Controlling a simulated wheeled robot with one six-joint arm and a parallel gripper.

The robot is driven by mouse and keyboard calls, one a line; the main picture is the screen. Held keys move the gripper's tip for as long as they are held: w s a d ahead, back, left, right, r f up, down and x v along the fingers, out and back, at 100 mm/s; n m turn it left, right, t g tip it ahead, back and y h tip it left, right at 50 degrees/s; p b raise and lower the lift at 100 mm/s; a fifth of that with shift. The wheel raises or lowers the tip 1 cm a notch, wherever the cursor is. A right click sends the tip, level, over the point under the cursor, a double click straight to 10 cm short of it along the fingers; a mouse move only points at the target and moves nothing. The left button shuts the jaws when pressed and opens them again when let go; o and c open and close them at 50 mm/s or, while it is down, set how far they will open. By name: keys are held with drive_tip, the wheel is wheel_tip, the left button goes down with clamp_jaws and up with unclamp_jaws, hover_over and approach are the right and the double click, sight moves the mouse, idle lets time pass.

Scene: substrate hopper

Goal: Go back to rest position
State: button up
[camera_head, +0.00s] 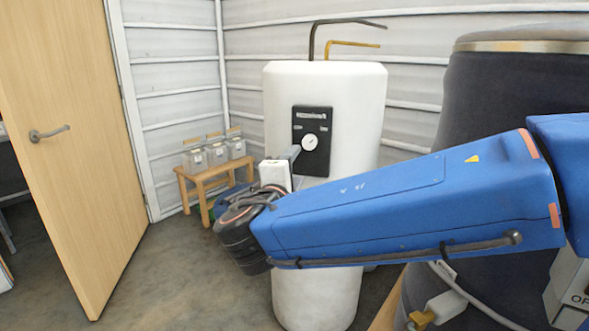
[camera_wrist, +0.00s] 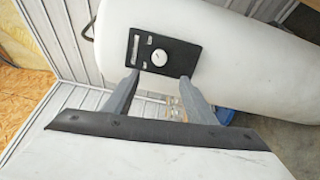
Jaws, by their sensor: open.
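My gripper (camera_head: 292,154) is at the end of my blue arm, which reaches left across the head view. It points toward the black panel on the white tank and partly overlaps its lower left. In the wrist view the two grey fingers of my gripper (camera_wrist: 157,80) stand apart with nothing held between them. The black panel (camera_wrist: 182,57) with its round gauge (camera_wrist: 159,58) lies beyond the fingertips. The panel also shows in the head view (camera_head: 322,124). I cannot tell the exact gap between fingertips and panel.
The white tank (camera_head: 350,95) stands upright in the middle. A dark barrel (camera_head: 480,95) stands close behind my arm at right. A low wooden bench (camera_head: 206,185) holds several small containers. A wooden door (camera_head: 80,150) is at left. The floor (camera_head: 175,280) between door and tank is clear.

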drive_tip(key=s+d+f+m+g+h, duration=0.1)
drive_tip(key=s+d+f+m+g, duration=0.2)
drive_tip(key=d, duration=0.4)
drive_tip(key=s+d+f+m+g, duration=0.1)
drive_tip(key=s+d+f+g, duration=0.15)
drive_tip(key=d+f, duration=0.4)
drive_tip(key=s+d+f+m+g+h, duration=0.1)
drive_tip(key=s+d+f+m+g, duration=0.2)
drive_tip(key=d, duration=0.6)
drive_tip(key=s+f+m+g+y, duration=0.2)
drive_tip(key=s+f+m+y, duration=0.2)
drive_tip(key=s, duration=0.3)
drive_tip(key=s+f+m+g+y, duration=0.1)
drive_tip(key=s+f+m+y, duration=0.2)
drive_tip(key=s, duration=0.5)
drive_tip(key=shift+s+d+f+m+g+y, duration=0.2)
drive_tip(key=shift+f+m+g+y, duration=0.3)
drive_tip(key=shift+f, duration=0.6)
